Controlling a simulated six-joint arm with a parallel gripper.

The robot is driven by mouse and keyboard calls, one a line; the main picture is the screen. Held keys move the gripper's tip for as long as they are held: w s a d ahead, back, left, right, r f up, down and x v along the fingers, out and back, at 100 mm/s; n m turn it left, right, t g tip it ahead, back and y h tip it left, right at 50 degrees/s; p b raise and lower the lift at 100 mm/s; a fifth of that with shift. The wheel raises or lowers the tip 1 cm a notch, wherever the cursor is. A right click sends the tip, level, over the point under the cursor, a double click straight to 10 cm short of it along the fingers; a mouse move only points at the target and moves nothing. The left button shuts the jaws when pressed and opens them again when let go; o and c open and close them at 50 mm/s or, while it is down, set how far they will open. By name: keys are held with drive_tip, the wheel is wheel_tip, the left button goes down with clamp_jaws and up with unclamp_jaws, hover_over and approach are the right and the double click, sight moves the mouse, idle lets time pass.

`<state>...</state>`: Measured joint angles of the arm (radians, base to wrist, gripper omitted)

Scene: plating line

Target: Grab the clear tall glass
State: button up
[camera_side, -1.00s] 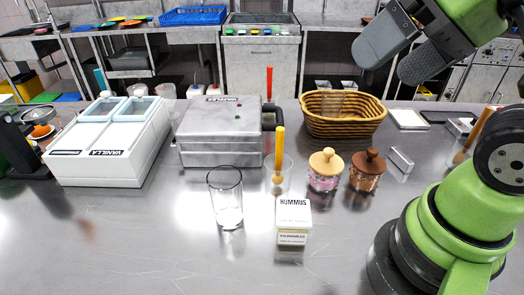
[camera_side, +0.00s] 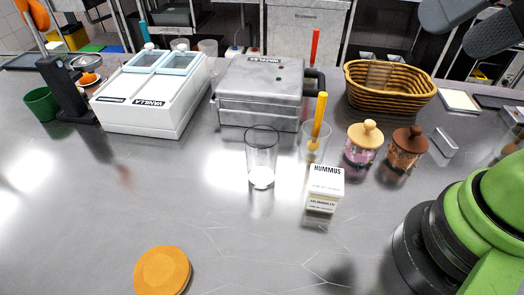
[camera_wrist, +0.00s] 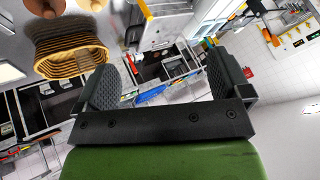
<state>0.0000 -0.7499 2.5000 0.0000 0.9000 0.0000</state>
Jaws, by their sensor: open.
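The clear tall glass (camera_side: 262,160) stands upright on the metal counter, left of the hummus box. My gripper (camera_side: 478,24) is at the top right of the side view, high above the counter and well away from the glass. Its two grey fingers are spread apart with nothing between them. In the wrist view the gripper (camera_wrist: 160,88) is also open and empty. The glass cannot be made out in the wrist view.
A hummus box (camera_side: 325,187) and a shorter glass with a yellow-handled tool (camera_side: 319,120) stand close right of the tall glass. Behind it is a waffle maker (camera_side: 259,95). Two lidded jars (camera_side: 363,144) and a wicker basket (camera_side: 392,90) stand right. The front-left counter is mostly clear.

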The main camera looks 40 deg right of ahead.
drive_tip(key=shift+c, duration=0.2)
drive_tip(key=m+g+h, duration=0.2)
drive_tip(key=m+g, duration=0.5)
drive_tip(key=m, duration=2.9)
hover_over(261, 138)
drive_tip(key=s+a, duration=0.1)
drive_tip(key=s, duration=0.1)
wheel_tip(261, 138, down, 17)
drive_tip(key=f, duration=0.6)
drive_tip(key=shift+a, duration=0.2)
drive_tip(key=shift+c, duration=0.4)
